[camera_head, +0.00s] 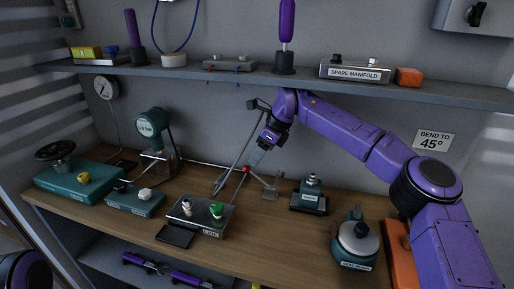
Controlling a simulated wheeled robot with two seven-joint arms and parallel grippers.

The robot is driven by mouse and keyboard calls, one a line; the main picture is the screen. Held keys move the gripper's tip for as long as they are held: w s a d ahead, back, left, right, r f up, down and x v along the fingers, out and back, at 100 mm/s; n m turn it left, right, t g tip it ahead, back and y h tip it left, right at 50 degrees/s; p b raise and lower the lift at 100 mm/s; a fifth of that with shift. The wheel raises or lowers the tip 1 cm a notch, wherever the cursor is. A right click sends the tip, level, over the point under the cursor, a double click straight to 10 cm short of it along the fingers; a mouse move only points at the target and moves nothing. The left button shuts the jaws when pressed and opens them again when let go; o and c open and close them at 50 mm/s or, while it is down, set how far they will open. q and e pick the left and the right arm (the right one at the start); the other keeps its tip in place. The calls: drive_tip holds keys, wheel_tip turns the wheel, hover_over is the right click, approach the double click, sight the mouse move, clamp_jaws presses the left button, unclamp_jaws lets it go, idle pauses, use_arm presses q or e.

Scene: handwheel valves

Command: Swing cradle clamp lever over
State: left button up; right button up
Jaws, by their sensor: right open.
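A thin metal cradle (270,191) stands on the bench near the middle, with slanted grey rods. A small red knob (246,169) shows at its centre, apparently the end of the clamp lever; the lever itself is hard to tell from the rods. My right gripper (261,146) is open, a little above and to the right of the red knob, pointing down and left. A gap seems to remain between them, though contact is too small to judge. My left gripper is out of view.
A grey manifold block (200,214) with a green knob stands front left of the cradle. A small teal device (311,191) and a round teal device (357,243) stand to the right. An orange block (397,253) lies at right.

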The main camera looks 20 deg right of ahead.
sight(248, 166)
drive_tip(key=shift+w+b+x, duration=0.2)
drive_tip(key=shift+b+x, duration=0.9)
drive_tip(key=shift+x, duration=0.45)
drive_tip(key=shift+w+b+x, duration=0.15)
drive_tip(key=shift+b+x, duration=0.9)
drive_tip(key=shift+x, duration=0.5)
drive_tip(key=shift+a+r, duration=0.1)
drive_tip(key=shift+a, duration=0.05)
drive_tip(key=shift+s, duration=0.15)
drive_tip(key=c, duration=0.8)
drive_tip(key=shift+o, duration=0.2)
